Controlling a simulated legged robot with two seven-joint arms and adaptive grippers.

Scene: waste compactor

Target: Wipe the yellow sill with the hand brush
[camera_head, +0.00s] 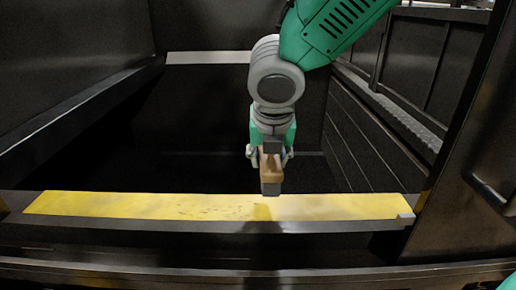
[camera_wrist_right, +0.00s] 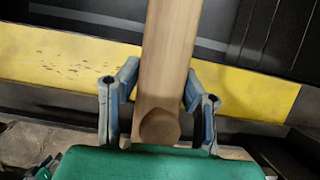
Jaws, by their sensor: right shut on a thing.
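The yellow sill (camera_head: 336,206) runs across the front of the dark compactor opening in the head view, and it also shows in the wrist view (camera_wrist_right: 245,95). Small dark specks lie on it left of its middle. My right gripper (camera_head: 270,155) is over the sill's middle, shut on the wooden handle of the hand brush (camera_head: 271,172). In the wrist view the handle (camera_wrist_right: 167,50) stands between the two fingers of my right gripper (camera_wrist_right: 160,100). The brush's lower end is by the sill; whether it touches I cannot tell. My left gripper is not in view.
Dark walls flank the opening, and a dark panel with a handle (camera_head: 490,197) stands at the right. The space behind the sill is dark and looks empty.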

